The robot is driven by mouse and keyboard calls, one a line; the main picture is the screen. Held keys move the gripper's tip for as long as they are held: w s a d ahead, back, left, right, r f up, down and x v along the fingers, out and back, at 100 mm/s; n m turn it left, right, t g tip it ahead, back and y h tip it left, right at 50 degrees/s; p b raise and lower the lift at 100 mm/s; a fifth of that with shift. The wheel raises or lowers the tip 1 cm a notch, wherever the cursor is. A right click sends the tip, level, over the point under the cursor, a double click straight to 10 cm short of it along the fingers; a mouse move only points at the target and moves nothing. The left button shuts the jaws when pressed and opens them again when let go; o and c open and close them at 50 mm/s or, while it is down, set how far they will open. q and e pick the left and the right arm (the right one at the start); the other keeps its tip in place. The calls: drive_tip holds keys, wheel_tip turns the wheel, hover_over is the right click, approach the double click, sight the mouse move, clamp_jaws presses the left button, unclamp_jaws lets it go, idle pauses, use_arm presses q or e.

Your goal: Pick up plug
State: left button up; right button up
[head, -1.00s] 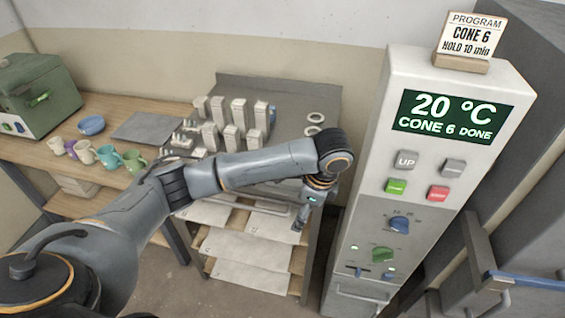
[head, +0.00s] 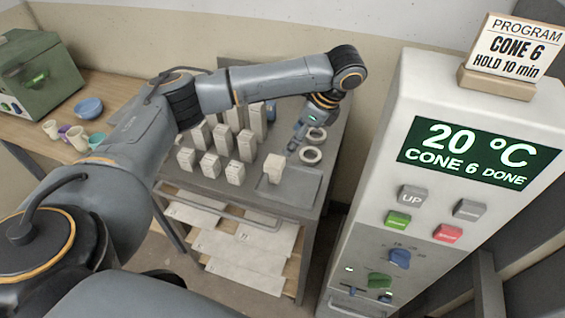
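A small cream-coloured block (head: 273,166), wider at the top than below, stands on a grey tray (head: 300,190) at the front right of the dark work table. It looks like the plug, though I cannot be sure. My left gripper (head: 292,149) points down just behind and to the right of the block, near its top. A small gap seems to separate them. The fingers are small and seen edge-on, so their opening is unclear. My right gripper is out of view.
Several pale posts (head: 235,172) stand left of the tray, partly behind my arm. Two pale rings (head: 311,155) lie right of the gripper. The tall control cabinet (head: 385,200) stands close on the right. Cups (head: 77,138) and a blue bowl (head: 88,107) are on the left bench.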

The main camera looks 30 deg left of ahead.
sight(278, 162)
use_arm(q)
drive_tip(key=x, duration=0.4)
drive_tip(key=s+x, duration=0.1)
drive_tip(key=x, duration=0.2)
drive_tip(key=shift+a, duration=0.15)
drive_tip(key=shift+f, duration=0.2)
drive_tip(key=p+x, duration=0.1)
drive_tip(key=x, duration=0.3)
drive_tip(key=shift+s+p, duration=0.1)
drive_tip(key=shift+p, duration=0.25)
drive_tip(key=shift+f, duration=0.4)
drive_tip(key=shift+a+f, duration=0.15)
drive_tip(key=shift+f, duration=0.05)
drive_tip(key=c, duration=1.3)
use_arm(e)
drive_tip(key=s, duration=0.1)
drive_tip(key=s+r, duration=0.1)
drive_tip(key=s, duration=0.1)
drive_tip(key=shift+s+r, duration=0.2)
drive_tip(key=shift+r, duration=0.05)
